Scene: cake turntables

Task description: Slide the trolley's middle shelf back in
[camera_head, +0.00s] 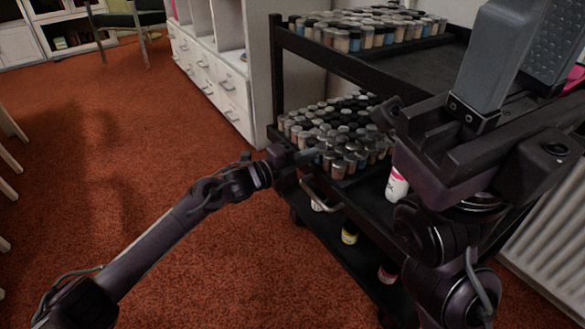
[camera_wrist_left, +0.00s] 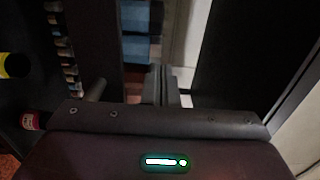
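The dark trolley (camera_head: 279,75) stands at the right. Its middle shelf (camera_head: 352,183) carries many small lidded jars (camera_head: 335,130) and has a metal loop handle (camera_head: 321,196) at its front. The shelf's right part is hidden behind my right arm. My left gripper (camera_head: 303,160) is at the shelf's near front edge, beside the handle and close to the jars; I cannot tell whether it touches. In the left wrist view its fingers (camera_wrist_left: 162,86) look close together with nothing visible between them. My right gripper (camera_head: 525,55) points up at the upper right, fingers apart and empty.
The trolley's top shelf (camera_head: 425,65) holds more jars at its back. Bottles (camera_head: 349,233) stand on the bottom shelf. A white drawer cabinet (camera_head: 215,85) stands behind left, and a radiator (camera_head: 550,235) at the right. Red carpet (camera_head: 110,160) at the left is clear.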

